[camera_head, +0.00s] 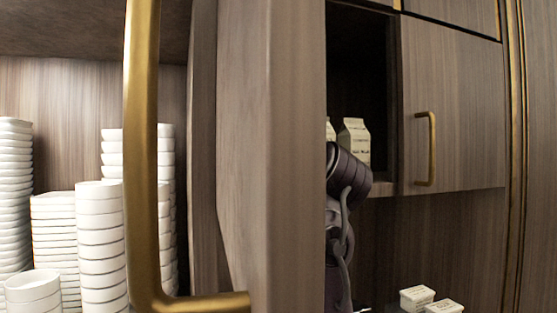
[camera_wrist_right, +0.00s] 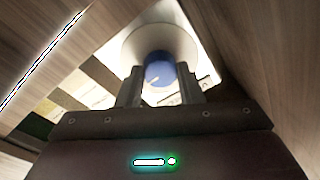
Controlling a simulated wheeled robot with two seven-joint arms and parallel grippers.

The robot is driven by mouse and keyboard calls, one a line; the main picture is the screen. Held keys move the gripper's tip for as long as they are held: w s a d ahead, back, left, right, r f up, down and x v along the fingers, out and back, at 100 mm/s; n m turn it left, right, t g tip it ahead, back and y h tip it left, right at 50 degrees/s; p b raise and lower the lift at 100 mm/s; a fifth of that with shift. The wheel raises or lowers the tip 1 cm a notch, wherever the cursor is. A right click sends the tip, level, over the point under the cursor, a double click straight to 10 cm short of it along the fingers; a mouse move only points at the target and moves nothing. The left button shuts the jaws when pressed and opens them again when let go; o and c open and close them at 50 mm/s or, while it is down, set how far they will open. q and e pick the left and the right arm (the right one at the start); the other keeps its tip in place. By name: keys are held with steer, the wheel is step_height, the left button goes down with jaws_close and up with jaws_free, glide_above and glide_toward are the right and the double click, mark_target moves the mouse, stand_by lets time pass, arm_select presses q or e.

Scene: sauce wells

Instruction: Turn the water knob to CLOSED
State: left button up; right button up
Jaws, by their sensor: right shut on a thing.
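The blue water knob (camera_wrist_right: 158,70) shows in the right wrist view, set in front of a round white base (camera_wrist_right: 180,42). My right gripper (camera_wrist_right: 159,82) has one finger on each side of the knob and is shut on it. A small pale mark shows on the knob, toward its lower left; I cannot read any CLOSED label. In the head view the knob is not visible. A dark arm (camera_head: 347,190) with a looped cable shows there behind the open door, its gripper hidden. My left gripper is in neither view.
An open wooden door (camera_head: 268,130) with a brass handle (camera_head: 142,150) stands close in front of the head camera. Stacks of white bowls (camera_head: 100,240) fill the shelf at left. Cartons (camera_head: 355,138) stand in the open cabinet at right. Small white tubs (camera_head: 417,297) sit below.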

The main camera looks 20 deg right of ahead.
steer(key=shift+r+m, duration=0.15)
steer(key=shift+m, duration=0.35)
steer(key=o, duration=1)
steer(key=shift+w, duration=0.1)
steer(key=s+b, duration=0.1)
steer(key=s, duration=0.1)
steer(key=s+b, duration=0.1)
steer(key=s, duration=0.2)
steer(key=s+f+b, duration=0.1)
steer(key=s+b, duration=0.1)
steer(key=shift+s+d, duration=0.1)
steer(key=shift+s, duration=0.3)
steer(key=shift+f, duration=0.1)
